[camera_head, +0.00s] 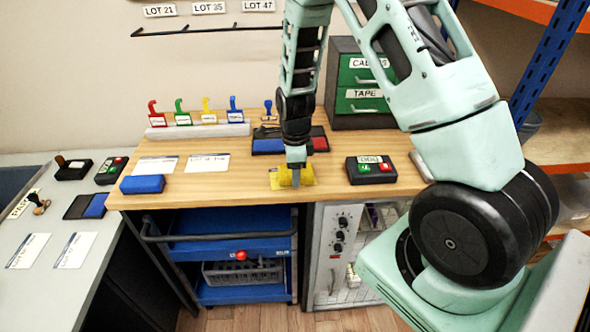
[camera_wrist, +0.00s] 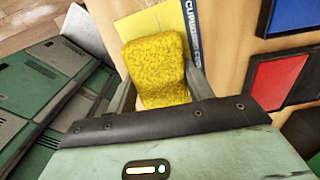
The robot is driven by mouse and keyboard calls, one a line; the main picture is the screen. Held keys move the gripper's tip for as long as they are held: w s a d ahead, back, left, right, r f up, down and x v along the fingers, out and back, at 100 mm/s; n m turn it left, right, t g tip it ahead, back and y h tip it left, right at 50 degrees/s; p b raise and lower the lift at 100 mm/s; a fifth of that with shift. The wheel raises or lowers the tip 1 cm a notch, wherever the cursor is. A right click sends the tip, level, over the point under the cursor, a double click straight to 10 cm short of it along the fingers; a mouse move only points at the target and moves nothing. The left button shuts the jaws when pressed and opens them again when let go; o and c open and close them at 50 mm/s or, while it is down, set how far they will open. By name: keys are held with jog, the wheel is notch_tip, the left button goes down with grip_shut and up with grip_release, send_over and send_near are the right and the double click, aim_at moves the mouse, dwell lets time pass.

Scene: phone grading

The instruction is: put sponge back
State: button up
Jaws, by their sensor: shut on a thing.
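My gripper (camera_head: 295,180) is over the front part of the wooden workbench (camera_head: 232,192), near its front edge. It is shut on a yellow sponge (camera_wrist: 154,62), which sits between the two fingers in the wrist view. In the head view the sponge is partly hidden by the fingers and only yellow shows beside them. A flat yellow sheet with a blue printed edge (camera_wrist: 193,28) lies under and beyond the sponge in the wrist view. I cannot tell whether the sponge touches the bench.
A button box (camera_head: 371,170) stands right of my gripper, a blue block (camera_head: 142,184) and white cards (camera_head: 207,162) left. Behind are blue and red pads (camera_head: 268,146), a stamp rack (camera_head: 198,130) and a green drawer cabinet (camera_head: 362,90). A grey side table (camera_head: 50,225) stands at left.

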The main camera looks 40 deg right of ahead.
jog(key=shift+f, duration=0.15)
jog(key=o, duration=1)
